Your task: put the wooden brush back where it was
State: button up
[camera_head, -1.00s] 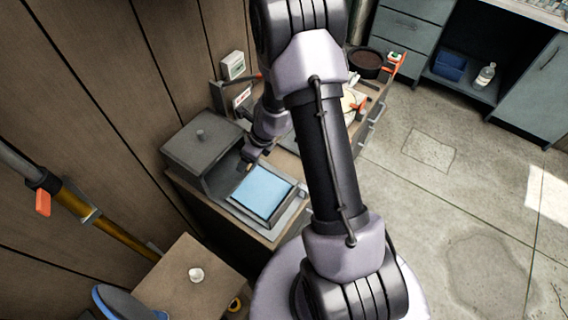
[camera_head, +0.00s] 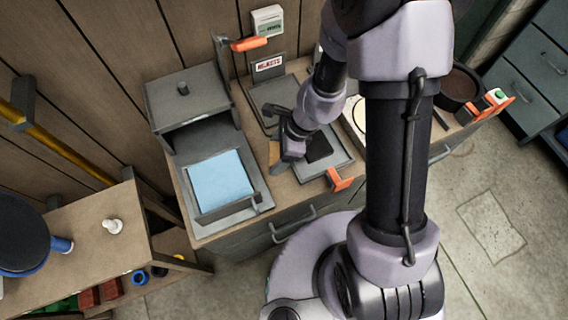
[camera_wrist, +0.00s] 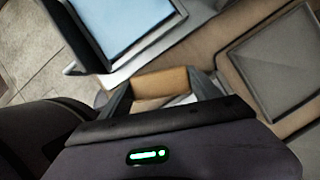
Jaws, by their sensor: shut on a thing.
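My gripper (camera_head: 280,152) is shut on the wooden brush, a small tan-brown block (camera_wrist: 160,82) held between the two fingers in the wrist view. In the head view only a brown bit of the brush (camera_head: 273,154) shows beside the fingers; the rest is hidden by the gripper. The gripper is over the wooden counter (camera_head: 287,192), between the grey box with the blue pad (camera_head: 220,180) on its left and a grey tray (camera_head: 338,166) on its right. I cannot tell whether the brush touches the counter.
A grey tray with a red-lettered sign (camera_head: 268,66) stands behind the gripper. An orange clip (camera_head: 339,180) is at the right tray's front. A dark round pan (camera_head: 459,86) is farther right. A lower wooden shelf (camera_head: 85,225) with a white knob-like piece is at left.

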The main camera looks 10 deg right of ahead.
notch_tip(320, 180, down, 5)
jog(key=b, duration=0.2)
jog(key=shift+f+b, duration=0.1)
jog(key=shift+b, duration=0.25)
jog(key=shift+r, duration=0.2)
jog(key=shift+f, duration=0.15)
jog(key=o, duration=1.3)
jog(key=s+d+r+n+t+p, duration=0.1)
jog(key=d+r+n+p, duration=0.2)
jog(key=r, duration=1)
jog(key=d+r+n+t+p, duration=0.1)
jog(key=r+n+p, duration=0.35)
jog(key=r, duration=0.85)
jog(key=s+d+r+n+t+h, duration=0.1)
jog(key=s+r+n, duration=0.1)
jog(key=s+r, duration=0.1)
jog(key=s+r+n+t, duration=0.1)
jog(key=s+r+n, duration=0.2)
jog(key=r, duration=0.2)
jog(key=s+d+r+n+t+h, duration=0.1)
jog(key=s+r+n, duration=0.1)
jog(key=s+r, duration=0.2)
jog(key=shift+s+d+r+h, duration=0.1)
jog(key=shift+d+r+h, duration=0.05)
jog(key=shift+d+h, duration=0.2)
